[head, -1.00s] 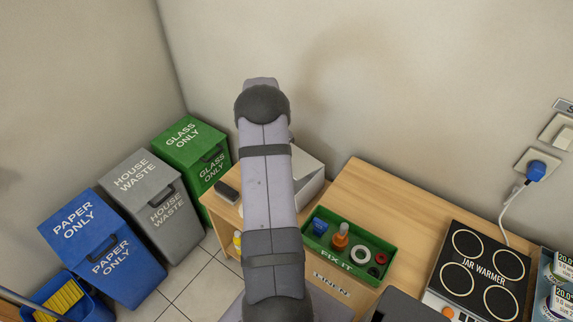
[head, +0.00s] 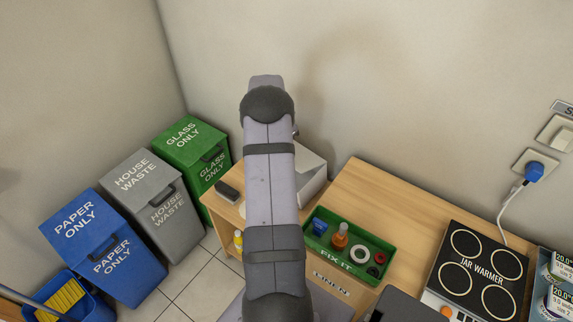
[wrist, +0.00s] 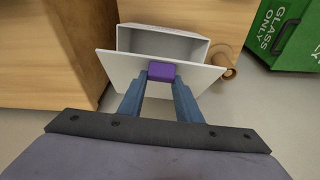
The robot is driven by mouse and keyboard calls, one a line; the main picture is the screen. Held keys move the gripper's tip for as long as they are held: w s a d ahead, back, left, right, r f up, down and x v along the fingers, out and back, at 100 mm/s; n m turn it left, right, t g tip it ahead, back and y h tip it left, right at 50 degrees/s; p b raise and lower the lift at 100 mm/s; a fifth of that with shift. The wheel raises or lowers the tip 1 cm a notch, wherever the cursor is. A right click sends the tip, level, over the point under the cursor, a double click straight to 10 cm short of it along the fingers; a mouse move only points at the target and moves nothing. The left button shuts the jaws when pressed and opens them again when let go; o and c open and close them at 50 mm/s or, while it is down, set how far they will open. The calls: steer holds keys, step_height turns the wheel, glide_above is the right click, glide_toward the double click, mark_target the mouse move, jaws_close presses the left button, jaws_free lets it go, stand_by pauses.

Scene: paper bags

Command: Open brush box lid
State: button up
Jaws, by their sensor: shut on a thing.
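The brush box (wrist: 185,45) is pale grey-white and stands by a wooden surface at the top of the wrist view. Its white lid (wrist: 118,68) shows as a flat panel in front of the box, with the box's grey inside partly visible behind it. The lid has a purple handle (wrist: 162,71). My gripper (wrist: 160,84), with blue fingers, is shut on this handle, one finger on each side. In the head view the white box (head: 312,172) is partly hidden behind my arm, and the gripper is hidden there.
A green FIX IT tray (head: 335,259) with small items is right of my arm on the wooden table (head: 377,205). Green, grey and blue bins (head: 190,148) stand on the left. A jar warmer (head: 478,268) is at right.

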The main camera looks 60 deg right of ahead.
steer(key=shift+s+d+r, duration=0.1)
steer(key=shift+d+r, duration=0.2)
steer(key=shift+d, duration=0.2)
steer(key=shift+d+r, duration=0.1)
steer(key=shift+d, duration=0.05)
steer(key=shift+s+d+r+p, duration=0.1)
steer(key=shift+d+r+p, duration=0.2)
steer(key=shift+d, duration=0.35)
steer(key=shift+s+d+r, duration=0.15)
steer(key=shift+d+r, duration=0.1)
steer(key=shift+d, duration=0.6)
steer(key=o, duration=0.6)
steer(key=shift+r+p, duration=0.1)
steer(key=shift+p, duration=0.2)
